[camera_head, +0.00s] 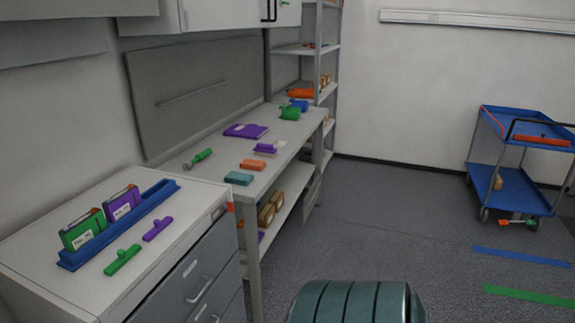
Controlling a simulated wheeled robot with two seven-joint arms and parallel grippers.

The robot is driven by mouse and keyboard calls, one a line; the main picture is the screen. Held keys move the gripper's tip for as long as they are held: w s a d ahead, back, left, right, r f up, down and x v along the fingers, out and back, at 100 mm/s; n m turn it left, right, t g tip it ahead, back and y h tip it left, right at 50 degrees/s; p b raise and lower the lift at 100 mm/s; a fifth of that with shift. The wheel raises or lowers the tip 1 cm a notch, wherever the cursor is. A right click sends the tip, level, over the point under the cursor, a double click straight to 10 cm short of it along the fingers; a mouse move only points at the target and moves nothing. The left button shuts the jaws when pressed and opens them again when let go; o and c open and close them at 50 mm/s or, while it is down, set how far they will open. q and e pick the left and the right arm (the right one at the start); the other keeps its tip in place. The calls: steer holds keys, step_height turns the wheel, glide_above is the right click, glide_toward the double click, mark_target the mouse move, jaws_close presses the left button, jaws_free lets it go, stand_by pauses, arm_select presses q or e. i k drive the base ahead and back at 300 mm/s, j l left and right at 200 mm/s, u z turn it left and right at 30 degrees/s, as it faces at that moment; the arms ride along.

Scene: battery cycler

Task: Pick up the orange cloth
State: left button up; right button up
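A small flat orange piece (253,165), which looks like a folded cloth, lies on the workbench (215,165) near its front edge. It is just beyond a similar flat teal piece (239,178). Other orange things are a long flat one on the blue cart (541,140) and one at the far end of the bench (300,92); I cannot tell what they are made of. Neither of my grippers is in view.
A drawer cabinet (168,257) stands near left, with a blue rack (150,212) holding green and purple boxes. A purple notebook (246,130) and green-handled tool (198,158) lie on the bench. The middle floor is clear. A blue cart (515,190) stands right.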

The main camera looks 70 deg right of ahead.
mark_target(250, 164)
steer(key=z, duration=2.05)
steer(key=i+u, duration=0.1)
steer(key=u, duration=0.25)
steer(key=i+l+u, duration=0.1)
steer(key=u, duration=0.2)
steer(key=i+l+u, duration=0.3)
steer(key=l, duration=0.3)
steer(key=i+l+u, duration=0.15)
steer(key=l, duration=0.15)
steer(key=i+l, duration=0.15)
steer(key=l, duration=0.2)
steer(key=i+l, duration=0.15)
steer(key=l, duration=0.2)
steer(key=i+l+u, duration=0.1)
steer(key=l, duration=0.25)
steer(key=i+l, duration=0.35)
steer(key=l, duration=0.35)
steer(key=i+l, duration=0.15)
steer(key=l, duration=0.2)
steer(key=i+l+u, duration=0.1)
steer(key=l, duration=0.25)
steer(key=i, duration=0.05)
